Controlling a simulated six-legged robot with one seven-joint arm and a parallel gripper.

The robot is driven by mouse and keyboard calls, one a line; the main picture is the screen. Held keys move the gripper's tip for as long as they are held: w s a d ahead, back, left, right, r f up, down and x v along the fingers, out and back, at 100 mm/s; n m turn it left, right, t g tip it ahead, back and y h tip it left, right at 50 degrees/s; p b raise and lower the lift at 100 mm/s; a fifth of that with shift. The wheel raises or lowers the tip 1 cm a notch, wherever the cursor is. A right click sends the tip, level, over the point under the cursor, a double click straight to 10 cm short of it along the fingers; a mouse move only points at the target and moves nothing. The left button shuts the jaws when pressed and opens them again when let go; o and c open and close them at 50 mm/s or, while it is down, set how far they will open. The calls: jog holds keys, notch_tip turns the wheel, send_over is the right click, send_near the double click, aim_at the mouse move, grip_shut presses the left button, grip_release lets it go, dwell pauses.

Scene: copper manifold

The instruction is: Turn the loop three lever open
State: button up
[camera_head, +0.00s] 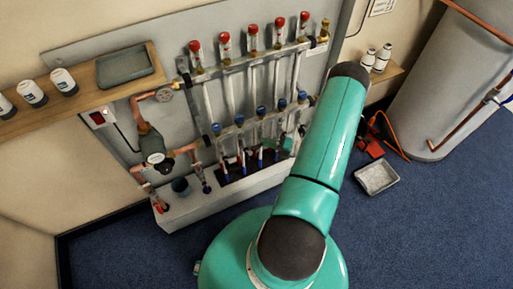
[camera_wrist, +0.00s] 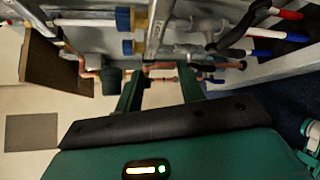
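The copper-coloured and grey manifold (camera_head: 235,66) is on the wall panel, with several red-capped meters on its upper rail and several blue caps (camera_head: 261,110) along its lower rail. Short red and blue pipe ends hang below the lower rail. In the wrist view, blue caps (camera_wrist: 125,18) show at upper left, and a black curved part (camera_wrist: 243,27) at upper right may be a lever or a pipe. I cannot tell which part is the loop three lever. My gripper (camera_wrist: 160,75) has its two green fingers apart, with nothing clearly held between them. In the head view my arm hides part of the lower right.
A white trough (camera_head: 225,200) runs under the manifold. A pump with copper pipes (camera_head: 152,145) is at its left. A wooden shelf (camera_head: 85,103) holds jars and a grey tray. A tank (camera_head: 440,80) and a floor tray (camera_head: 376,178) are at right.

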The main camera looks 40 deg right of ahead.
aim_at(257, 146)
jog(key=s+d+f+m+t+h, duration=0.2)
jog(key=s+f+m+h, duration=0.35)
jog(key=f+m, duration=0.35)
jog(key=shift+n, duration=0.4)
jog(key=w+f, duration=0.1)
jog(key=w, duration=0.3)
jog(key=w+a+f, duration=0.1)
jog(key=w, duration=0.3)
jog(key=w+f, duration=0.1)
jog(key=w, duration=0.4)
jog(key=shift+a, duration=0.35)
jog(key=shift+s, duration=0.1)
grip_shut()
